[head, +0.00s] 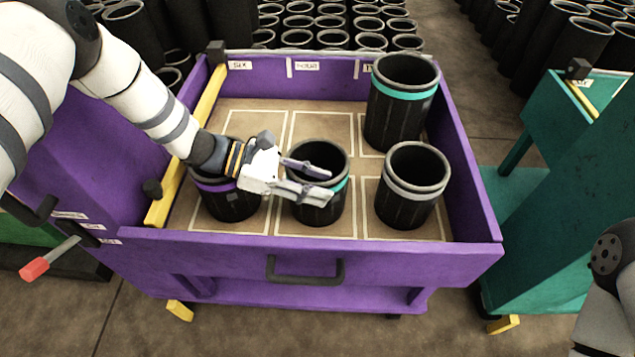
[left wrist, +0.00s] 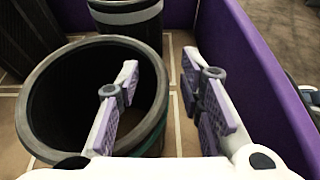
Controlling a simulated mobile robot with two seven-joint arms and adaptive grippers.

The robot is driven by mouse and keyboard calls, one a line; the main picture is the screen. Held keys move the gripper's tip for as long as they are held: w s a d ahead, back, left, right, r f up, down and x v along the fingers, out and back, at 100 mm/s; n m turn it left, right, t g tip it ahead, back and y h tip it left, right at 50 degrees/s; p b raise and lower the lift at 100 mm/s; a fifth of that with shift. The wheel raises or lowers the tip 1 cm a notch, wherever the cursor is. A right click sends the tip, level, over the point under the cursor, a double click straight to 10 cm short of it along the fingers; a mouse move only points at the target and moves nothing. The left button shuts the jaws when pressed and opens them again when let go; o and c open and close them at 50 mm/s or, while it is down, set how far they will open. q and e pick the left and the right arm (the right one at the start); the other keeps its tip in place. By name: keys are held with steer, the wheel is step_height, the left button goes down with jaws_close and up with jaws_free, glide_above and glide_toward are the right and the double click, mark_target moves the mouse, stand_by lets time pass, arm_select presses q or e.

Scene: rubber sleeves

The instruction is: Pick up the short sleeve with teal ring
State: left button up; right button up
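The short sleeve with teal ring (head: 318,208) stands upright in the front middle cell of the purple cart's tray. It is black with a grey rim, and my gripper hides part of it. My left gripper (head: 318,183) is open over this sleeve. In the left wrist view, the sleeve (left wrist: 50,85) fills the left side. One finger of the left gripper (left wrist: 158,68) is over its opening and the other is outside to the right, with the near wall between them. I cannot tell whether either finger touches it. My right gripper is out of view.
A taller teal-ringed sleeve (head: 395,125) stands behind right. A grey-ringed sleeve (head: 410,205) stands to the right, and a purple-ringed sleeve (head: 228,203) to the left, partly under my wrist. The purple tray wall (head: 220,255) runs close in front. The back left cells are empty.

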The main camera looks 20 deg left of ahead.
arm_select(q)
jaws_close()
steer(key=shift+w+r, duration=0.1)
